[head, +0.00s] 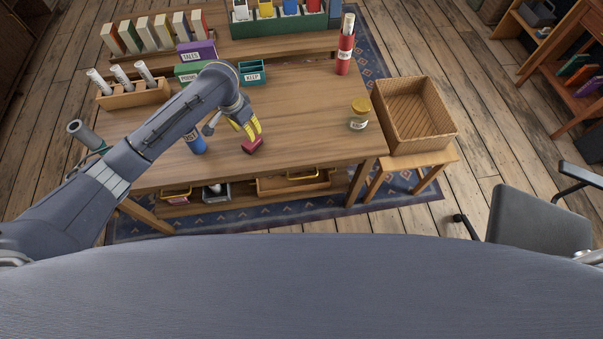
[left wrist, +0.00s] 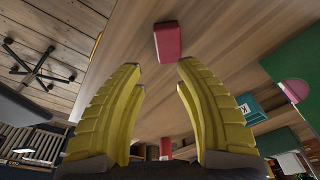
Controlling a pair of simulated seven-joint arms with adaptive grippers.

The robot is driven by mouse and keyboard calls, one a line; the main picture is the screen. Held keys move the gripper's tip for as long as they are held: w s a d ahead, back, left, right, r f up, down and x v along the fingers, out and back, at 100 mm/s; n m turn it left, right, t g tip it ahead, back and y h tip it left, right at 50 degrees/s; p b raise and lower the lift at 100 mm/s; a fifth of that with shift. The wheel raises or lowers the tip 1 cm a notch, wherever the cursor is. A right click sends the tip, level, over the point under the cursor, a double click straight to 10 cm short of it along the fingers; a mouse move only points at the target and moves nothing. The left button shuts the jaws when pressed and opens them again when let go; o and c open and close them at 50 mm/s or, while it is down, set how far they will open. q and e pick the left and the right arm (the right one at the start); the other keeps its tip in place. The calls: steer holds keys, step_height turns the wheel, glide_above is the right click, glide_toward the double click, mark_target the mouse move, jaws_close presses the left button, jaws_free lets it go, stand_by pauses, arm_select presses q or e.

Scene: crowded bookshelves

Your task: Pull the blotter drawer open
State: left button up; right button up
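No drawer front labelled blotter is readable. Below the tabletop's front edge, a wooden drawer or tray (head: 268,187) with a yellow handle (head: 303,176) shows on the right, partly hidden by the tabletop. Another yellow handle (head: 176,192) shows at the left. A small dark-red block (head: 253,146) lies on the table near the front edge; it also shows beyond my fingertips in the left wrist view (left wrist: 168,42). My left gripper (head: 247,130) has yellow fingers and is just above and behind the block. In the left wrist view its fingers (left wrist: 160,75) are spread, with nothing between them. My right gripper is out of view.
A blue can (head: 194,143) stands left of my left gripper. A jar (head: 359,115) and a red cylinder (head: 345,55) stand on the right side. A wicker basket (head: 415,114) sits on a stool. The table's centre right is clear.

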arm_select(q)
steer(key=s+d+f+m+t+h, duration=0.1)
steer(key=s+d+f+t, duration=0.25)
steer(key=s, duration=0.55)
steer(key=s+a+f+n+t+y, duration=0.1)
steer(key=s+a+f+y, duration=0.1)
steer(key=s+a+f, duration=0.35)
steer(key=s+a+f+n+y, duration=0.1)
steer(key=s+a+f+y, duration=0.15)
steer(key=s+a, duration=0.5)
steer(key=s+d+f+n+g+h, duration=0.1)
steer(key=s+f, duration=0.6)
steer(key=f, duration=0.5)
steer(key=s+d+f+g+h, duration=0.1)
steer(key=s+f, duration=0.5)
steer(key=f, duration=0.6)
steer(key=s+d+f+n+g+h, duration=0.1)
steer(key=s+f, duration=0.6)
steer(key=f, duration=0.4)
steer(key=n+t+h, duration=0.3)
steer(key=n+t, duration=1)
steer(key=n, duration=0.8)
glide_toward(302, 178)
steer(key=shift+g, duration=0.25)
steer(key=x, duration=1)
steer(key=shift+w+d, duration=0.1)
steer(key=shift+w, duration=0.05)
